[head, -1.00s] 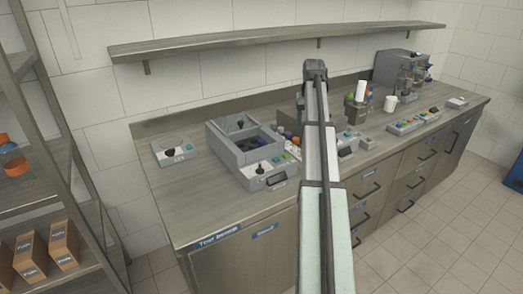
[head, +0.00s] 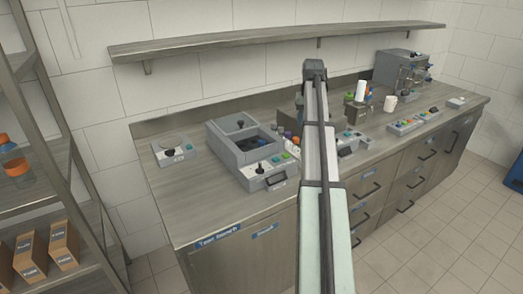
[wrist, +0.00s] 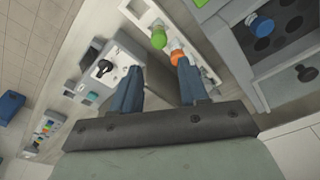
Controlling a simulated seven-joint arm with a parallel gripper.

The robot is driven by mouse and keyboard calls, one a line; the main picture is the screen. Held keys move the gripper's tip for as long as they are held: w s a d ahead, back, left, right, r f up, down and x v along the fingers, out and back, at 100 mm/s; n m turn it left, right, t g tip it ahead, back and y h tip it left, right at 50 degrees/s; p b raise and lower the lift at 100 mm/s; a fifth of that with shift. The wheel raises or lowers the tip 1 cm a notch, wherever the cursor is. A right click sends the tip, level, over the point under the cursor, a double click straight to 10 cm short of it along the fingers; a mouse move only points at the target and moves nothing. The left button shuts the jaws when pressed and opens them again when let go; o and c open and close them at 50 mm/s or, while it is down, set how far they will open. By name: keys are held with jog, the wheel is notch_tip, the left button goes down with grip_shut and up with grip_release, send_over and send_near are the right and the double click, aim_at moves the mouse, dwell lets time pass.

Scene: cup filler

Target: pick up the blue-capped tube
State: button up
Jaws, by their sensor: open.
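The blue-capped tube (wrist: 262,26) stands at the upper right of the wrist view, in a dark holed plate inside a grey box; only its top shows. A small blue spot (head: 262,142) in the box in the head view looks like the same cap. My gripper (wrist: 160,76) is open and empty, with its two blue-grey fingers apart. It is to the left of the blue cap, close to a white rack (wrist: 205,72) with an orange-capped tube (wrist: 177,57) and a green-capped tube (wrist: 158,38). In the head view my arm hides the gripper.
The grey box (head: 225,150) has a front panel with buttons. A small control box (head: 172,150) stands left of it. A white cup (head: 390,104) and a button panel (head: 413,121) are to the right. A wall shelf (head: 230,43) runs above the counter.

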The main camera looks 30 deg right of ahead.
aim_at(262, 141)
jog(key=w+a+r+n, duration=0.3)
jog(key=w+a+n, duration=0.9)
jog(key=a+n, duration=0.3)
jog(key=f+n, duration=0.3)
jog(key=f, duration=0.1)
jog(key=d+f+n, duration=0.1)
jog(key=f+n, duration=0.2)
jog(key=f, duration=0.2)
jog(key=s+f+n+g, duration=0.1)
jog(key=f+n, duration=0.2)
jog(key=f, duration=0.2)
jog(key=shift+s+d+n+h, duration=0.1)
jog(key=shift+d+n+h, duration=0.2)
jog(key=shift+r, duration=0.1)
jog(key=c, duration=0.8)
dwell(0.3)
notch_tip(262, 141, up, 18)
dwell(0.5)
